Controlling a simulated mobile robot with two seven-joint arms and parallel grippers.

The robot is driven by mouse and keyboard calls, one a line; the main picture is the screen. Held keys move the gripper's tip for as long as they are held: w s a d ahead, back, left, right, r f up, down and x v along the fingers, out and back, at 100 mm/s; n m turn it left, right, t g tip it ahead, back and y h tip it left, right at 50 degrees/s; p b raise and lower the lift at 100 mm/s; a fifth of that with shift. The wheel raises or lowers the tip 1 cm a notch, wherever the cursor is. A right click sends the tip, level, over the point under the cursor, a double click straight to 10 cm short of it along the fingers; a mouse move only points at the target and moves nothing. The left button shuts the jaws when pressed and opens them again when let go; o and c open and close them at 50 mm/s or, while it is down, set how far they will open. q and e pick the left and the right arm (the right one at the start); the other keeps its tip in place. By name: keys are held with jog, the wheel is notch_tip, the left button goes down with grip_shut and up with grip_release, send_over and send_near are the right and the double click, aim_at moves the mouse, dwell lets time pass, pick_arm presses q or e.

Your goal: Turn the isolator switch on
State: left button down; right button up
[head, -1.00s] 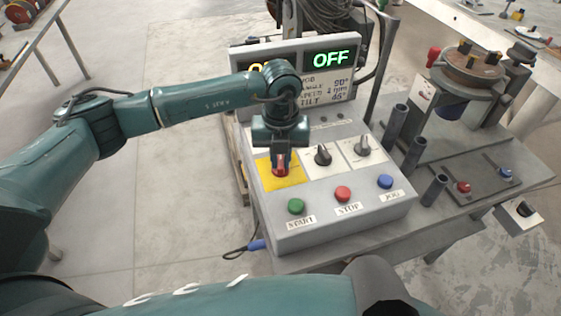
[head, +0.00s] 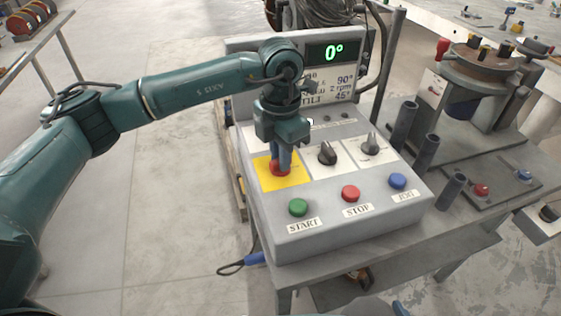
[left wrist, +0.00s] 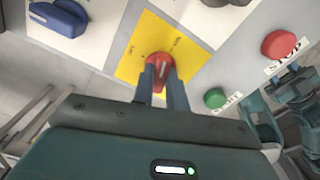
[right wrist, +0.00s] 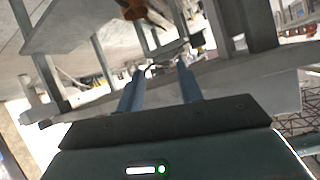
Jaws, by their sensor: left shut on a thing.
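The red isolator switch (head: 280,169) sits on a yellow plate (head: 268,182) at the left of the grey control box. My left gripper (head: 281,163) reaches down from above and is shut on the switch knob.
Two black selector knobs (head: 327,153) (head: 371,145) stand right of the switch. Green START (head: 298,207), red STOP (head: 350,193) and blue JOG (head: 398,181) buttons line the front. Upright dark tubes (head: 404,122) stand right of the box. A metal frame fills much of the right wrist view.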

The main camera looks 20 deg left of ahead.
pick_arm(q)
jog(key=m+b, duration=0.2)
jog(key=m, duration=0.1)
jog(key=shift+m, duration=0.3)
dwell(0.4)
jog(key=c, duration=1.4)
grip_release()
jog(key=shift+r, duration=0.1)
notch_tip(320, 180, up, 13)
